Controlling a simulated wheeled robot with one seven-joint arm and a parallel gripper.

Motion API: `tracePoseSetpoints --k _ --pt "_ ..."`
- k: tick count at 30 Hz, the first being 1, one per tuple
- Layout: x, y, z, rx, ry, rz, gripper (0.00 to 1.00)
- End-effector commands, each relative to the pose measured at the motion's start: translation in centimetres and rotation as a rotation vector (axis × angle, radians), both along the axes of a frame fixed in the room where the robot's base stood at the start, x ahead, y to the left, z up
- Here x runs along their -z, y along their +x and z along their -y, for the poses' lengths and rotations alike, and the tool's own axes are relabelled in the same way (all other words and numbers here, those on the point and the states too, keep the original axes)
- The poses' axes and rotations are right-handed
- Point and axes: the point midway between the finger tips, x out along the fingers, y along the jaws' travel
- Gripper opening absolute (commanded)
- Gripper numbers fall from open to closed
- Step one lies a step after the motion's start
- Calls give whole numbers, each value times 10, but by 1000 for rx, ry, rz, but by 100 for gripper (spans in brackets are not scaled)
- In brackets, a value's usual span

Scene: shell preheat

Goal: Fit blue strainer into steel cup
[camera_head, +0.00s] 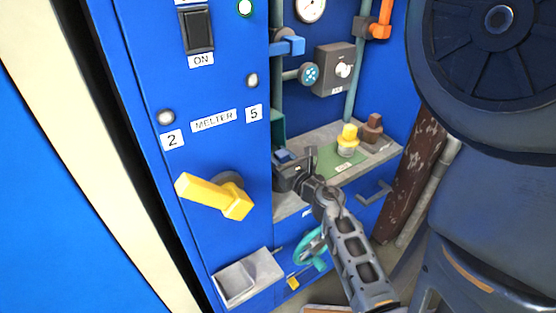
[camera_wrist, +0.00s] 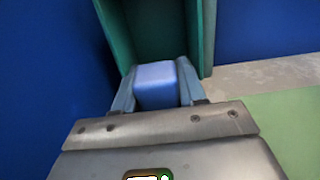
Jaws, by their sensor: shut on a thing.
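My gripper (camera_head: 289,165) is at the left end of the grey shelf, inside the blue cabinet's recess. In the wrist view my gripper (camera_wrist: 156,72) has its two fingers closed on the sides of a light-blue block-like piece, which I take as the blue strainer (camera_wrist: 156,88). It also shows as a small blue patch in the head view (camera_head: 285,155). The strainer points toward a green open-fronted housing (camera_wrist: 157,30) just ahead, also partly visible in the head view (camera_head: 278,126). I cannot tell whether they touch. I cannot make out a steel cup in either view.
The grey shelf (camera_head: 378,158) carries a green mat (camera_head: 328,163), a yellow fitting (camera_head: 347,141) and a brown fitting (camera_head: 371,128). A yellow lever (camera_head: 205,193) juts from the cabinet front at left. A grey tray (camera_head: 248,277) and a teal handwheel (camera_head: 312,245) are below.

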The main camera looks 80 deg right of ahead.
Motion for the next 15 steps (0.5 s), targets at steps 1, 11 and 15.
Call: tracePoseSetpoints --k 1,11,15 --pt "-1 0 0 0 -1 1 8" --pt "5 1 0 -2 -1 1 8" --pt "5 0 0 -1 0 0 45"
